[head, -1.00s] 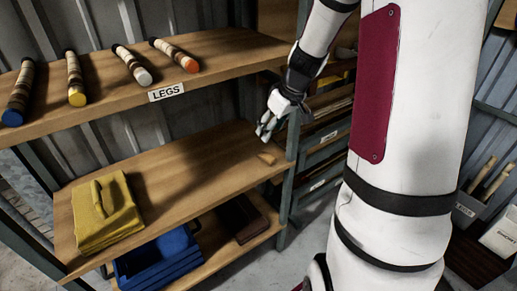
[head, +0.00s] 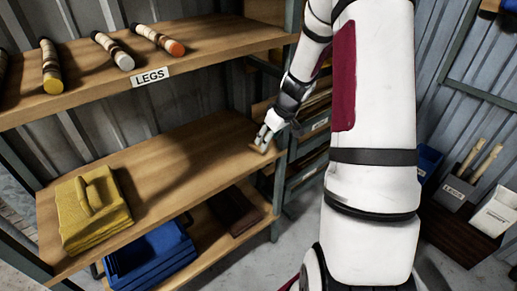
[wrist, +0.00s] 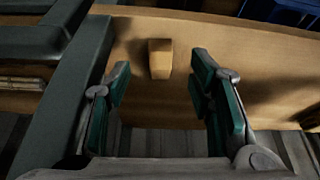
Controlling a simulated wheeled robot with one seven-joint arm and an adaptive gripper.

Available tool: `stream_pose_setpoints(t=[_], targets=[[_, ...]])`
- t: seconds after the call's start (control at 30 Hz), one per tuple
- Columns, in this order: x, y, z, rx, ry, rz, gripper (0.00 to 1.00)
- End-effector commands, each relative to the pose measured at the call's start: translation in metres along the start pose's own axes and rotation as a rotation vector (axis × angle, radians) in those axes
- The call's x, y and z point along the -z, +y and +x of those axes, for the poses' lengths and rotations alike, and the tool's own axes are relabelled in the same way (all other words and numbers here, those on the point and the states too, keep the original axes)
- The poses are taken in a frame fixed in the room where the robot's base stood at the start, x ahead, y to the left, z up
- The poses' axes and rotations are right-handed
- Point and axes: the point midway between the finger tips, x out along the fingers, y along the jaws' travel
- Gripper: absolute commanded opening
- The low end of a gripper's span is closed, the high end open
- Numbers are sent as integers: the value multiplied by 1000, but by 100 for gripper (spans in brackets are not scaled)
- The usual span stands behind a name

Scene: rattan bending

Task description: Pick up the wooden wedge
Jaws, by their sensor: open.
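The wooden wedge (wrist: 160,58) is a small light-brown block on the wooden shelf board, near its edge, in the wrist view. It lies ahead of my gripper (wrist: 160,85), roughly centred between the two green-padded fingers. The fingers are open, and I see no contact with the wedge. In the head view, my gripper (head: 264,138) is low over the right end of the middle shelf (head: 190,150). There the wedge (head: 258,148) is mostly hidden behind the fingers.
A shelf post (wrist: 65,85) stands close left of my gripper in the wrist view. The upper shelf (head: 200,45) holds striped legs. A blue bin (head: 150,258) is below. The middle shelf's centre is clear.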

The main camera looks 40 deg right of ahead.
Motion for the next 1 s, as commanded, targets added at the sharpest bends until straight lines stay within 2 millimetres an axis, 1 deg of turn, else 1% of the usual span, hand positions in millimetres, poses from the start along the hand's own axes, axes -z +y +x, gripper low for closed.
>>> stream_pose_setpoints(t=[0.17, 0.3, 0.43, 0.53, 0.73, 0.77, 0.8, 0.87, 0.9, 0.93, 1.0], targets=[[2, 0, 14, 1, -1, -2, 48], [4, -1, 35, 2, -2, -1, 48], [4, 0, 50, 0, -1, -1, 48], [4, 0, 54, 0, 0, 0, 48], [4, 0, 54, -1, 0, 0, 48], [4, 0, 54, 0, 0, 0, 46], [4, 0, 54, -1, 0, 0, 37], [4, 0, 54, 0, 0, 0, 23], [4, 0, 54, 0, 0, 0, 14], [4, 0, 54, 0, 0, 0, 8], [4, 0, 54, 0, 0, 0, 5]])
